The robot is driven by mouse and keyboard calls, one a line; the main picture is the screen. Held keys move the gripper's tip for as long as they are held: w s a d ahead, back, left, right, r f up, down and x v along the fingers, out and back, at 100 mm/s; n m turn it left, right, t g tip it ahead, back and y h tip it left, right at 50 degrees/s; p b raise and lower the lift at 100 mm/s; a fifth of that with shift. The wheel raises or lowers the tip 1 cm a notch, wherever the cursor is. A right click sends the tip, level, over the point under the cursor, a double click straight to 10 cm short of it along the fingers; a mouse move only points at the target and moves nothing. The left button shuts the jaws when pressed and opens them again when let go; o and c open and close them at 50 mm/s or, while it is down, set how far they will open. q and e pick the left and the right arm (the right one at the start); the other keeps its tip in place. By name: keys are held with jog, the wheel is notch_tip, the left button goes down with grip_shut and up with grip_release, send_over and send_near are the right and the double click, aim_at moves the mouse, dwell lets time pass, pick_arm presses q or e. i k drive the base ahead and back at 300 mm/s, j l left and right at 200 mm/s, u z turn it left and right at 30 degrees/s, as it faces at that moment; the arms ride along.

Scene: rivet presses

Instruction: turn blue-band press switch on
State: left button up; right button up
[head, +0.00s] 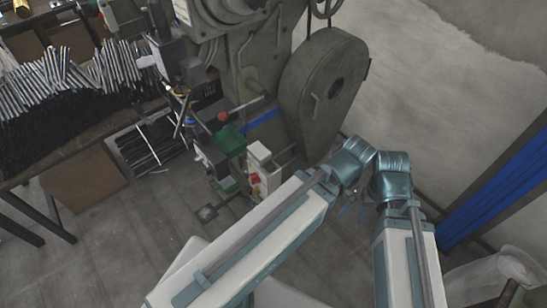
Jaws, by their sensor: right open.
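The blue-band press is a large dark green machine with a round wheel guard (325,85) and a blue band (263,119) on its body. A small pale switch box (258,155) with a red button (255,179) sits low on its front. The switch's own position is too small to tell. My right gripper (353,211) shows only in small part between my pale arm links, to the right of the switch box and apart from it. It is open and appears empty. My left gripper cannot be made out.
A table (85,150) on the left bears many metal rods and black bristle-like stock. A cardboard box (85,181) stands under it. A blue post (500,190) rises at the right. Grey floor (150,225) is open in front of the press.

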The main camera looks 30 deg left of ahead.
aim_at(255, 178)
jog(key=k+u, duration=0.1)
jog(key=u, duration=0.25)
jog(key=j+u, duration=0.15)
jog(key=u, duration=0.2)
jog(key=k+j+u, duration=0.1)
jog(key=u, duration=0.25)
